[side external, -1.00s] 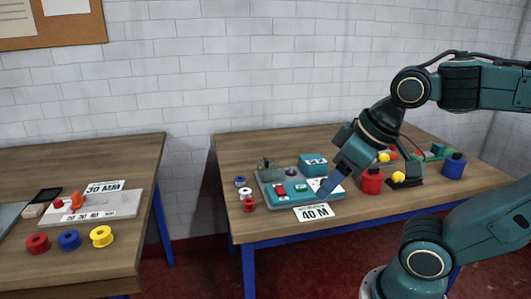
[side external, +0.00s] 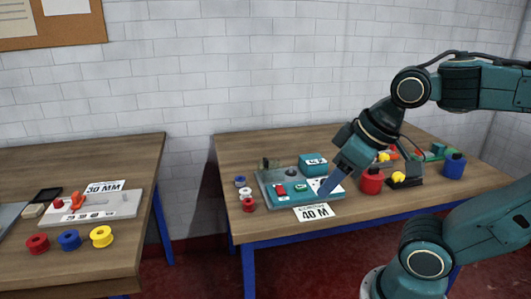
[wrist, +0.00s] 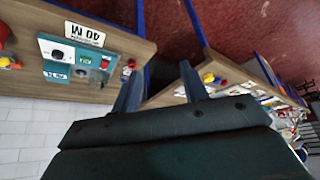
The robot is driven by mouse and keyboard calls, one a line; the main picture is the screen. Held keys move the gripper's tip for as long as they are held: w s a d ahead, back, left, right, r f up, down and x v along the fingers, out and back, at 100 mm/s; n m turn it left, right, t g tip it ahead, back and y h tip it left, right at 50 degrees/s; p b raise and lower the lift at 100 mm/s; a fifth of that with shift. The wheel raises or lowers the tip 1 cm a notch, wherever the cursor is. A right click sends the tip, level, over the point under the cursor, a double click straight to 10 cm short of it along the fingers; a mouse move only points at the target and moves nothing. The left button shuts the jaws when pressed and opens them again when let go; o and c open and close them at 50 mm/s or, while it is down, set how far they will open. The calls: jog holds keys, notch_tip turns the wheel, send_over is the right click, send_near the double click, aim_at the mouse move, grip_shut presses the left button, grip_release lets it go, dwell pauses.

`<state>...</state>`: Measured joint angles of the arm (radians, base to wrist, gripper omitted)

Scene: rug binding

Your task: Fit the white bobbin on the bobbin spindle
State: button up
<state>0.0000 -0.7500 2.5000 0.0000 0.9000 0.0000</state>
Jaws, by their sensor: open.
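The white bobbin (side external: 245,193) stands on the right table at the left of the teal and grey winding machine (side external: 270,199), between a blue bobbin (side external: 240,181) and a red bobbin (side external: 248,205). My gripper (side external: 322,193) is open and empty, above the right end of the machine and well to the right of the white bobbin. In the wrist view my two fingers (wrist: 160,80) are spread with nothing between them. The machine (wrist: 75,72) shows at the upper left there. I cannot clearly make out the bobbin spindle.
A "40 M" card (side external: 313,212) lies in front of the machine. Large red (side external: 371,182) and blue (side external: 453,167) spools stand to the right. The left table (side external: 120,240) holds a grey plate (side external: 118,206) and several coloured bobbins. A gap separates the tables.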

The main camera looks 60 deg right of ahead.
jog(key=w+d+r+n+g+y, duration=0.15)
jog(key=w+d, duration=0.25)
jog(key=w, duration=0.6)
jog(key=w+d+f+n+h, duration=0.1)
jog(key=w+d+n, duration=0.2)
jog(key=w, duration=0.7)
jog(key=w+d+f+n+y, duration=0.1)
jog(key=w+d+f+n, duration=0.1)
jog(key=w+d+f, duration=0.6)
jog(key=w+d+f+n+y, duration=0.2)
jog(key=w+d+f, duration=0.1)
jog(key=d+f, duration=0.55)
send_over(245, 194)
jog(key=d, duration=0.3)
jog(key=shift+g+h, duration=0.25)
jog(key=shift+g, duration=0.2)
jog(key=shift+s+d+f, duration=0.1)
jog(key=shift+s+f, duration=0.15)
jog(key=shift+f, duration=1.25)
jog(key=shift+s+d+f, duration=0.1)
jog(key=shift+s+f, duration=0.1)
jog(key=shift+f, duration=1.25)
jog(key=shift+a+f, duration=0.1)
